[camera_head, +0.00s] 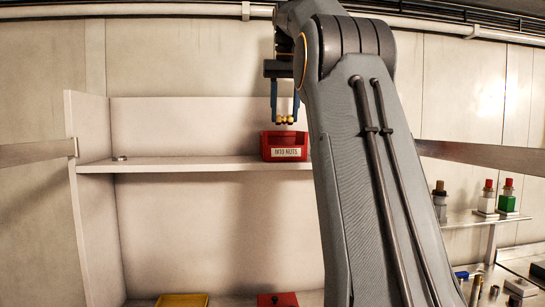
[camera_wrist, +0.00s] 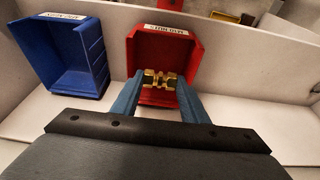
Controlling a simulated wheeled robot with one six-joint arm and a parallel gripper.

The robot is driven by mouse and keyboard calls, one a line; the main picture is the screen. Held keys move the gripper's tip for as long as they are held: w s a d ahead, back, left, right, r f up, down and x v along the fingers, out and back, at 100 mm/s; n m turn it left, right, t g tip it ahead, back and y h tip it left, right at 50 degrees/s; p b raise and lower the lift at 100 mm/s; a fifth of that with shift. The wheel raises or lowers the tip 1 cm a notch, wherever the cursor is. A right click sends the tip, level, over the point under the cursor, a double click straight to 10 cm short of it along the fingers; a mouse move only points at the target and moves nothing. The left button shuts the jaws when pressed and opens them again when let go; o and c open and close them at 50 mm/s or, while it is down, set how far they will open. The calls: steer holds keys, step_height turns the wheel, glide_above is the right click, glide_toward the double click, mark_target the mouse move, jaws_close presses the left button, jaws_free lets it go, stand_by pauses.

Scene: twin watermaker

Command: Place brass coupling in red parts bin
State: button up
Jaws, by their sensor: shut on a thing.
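The brass coupling (camera_wrist: 159,80) is held between the two blue fingertips of my gripper (camera_wrist: 160,84) in the wrist view. In the head view my gripper (camera_head: 285,118) points down with the brass coupling (camera_head: 285,120) at its tips, just above the red parts bin (camera_head: 284,152). The red bin stands on the white shelf and has a label reading "M10 NUTS". In the wrist view the red bin (camera_wrist: 182,48) lies beyond and below the coupling. The coupling appears above the bin's opening; the exact height gap is hard to tell.
A blue bin (camera_wrist: 72,58) stands left of the red bin in the wrist view. A small metal ring (camera_head: 121,158) lies at the left of the white shelf (camera_head: 190,164). A yellow bin (camera_head: 182,300) and a red object (camera_head: 277,299) sit below. Several bottle-like items stand at the right.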

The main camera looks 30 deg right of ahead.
steer(key=shift+w+f, duration=0.15)
steer(key=shift+w, duration=0.05)
steer(key=shift+f+p, duration=0.4)
steer(key=shift+f, duration=4.4)
steer(key=o, duration=1.1)
steer(key=shift+f, duration=0.15)
steer(key=b+v, duration=0.1)
steer(key=v, duration=1.1)
steer(key=shift+s+a, duration=0.1)
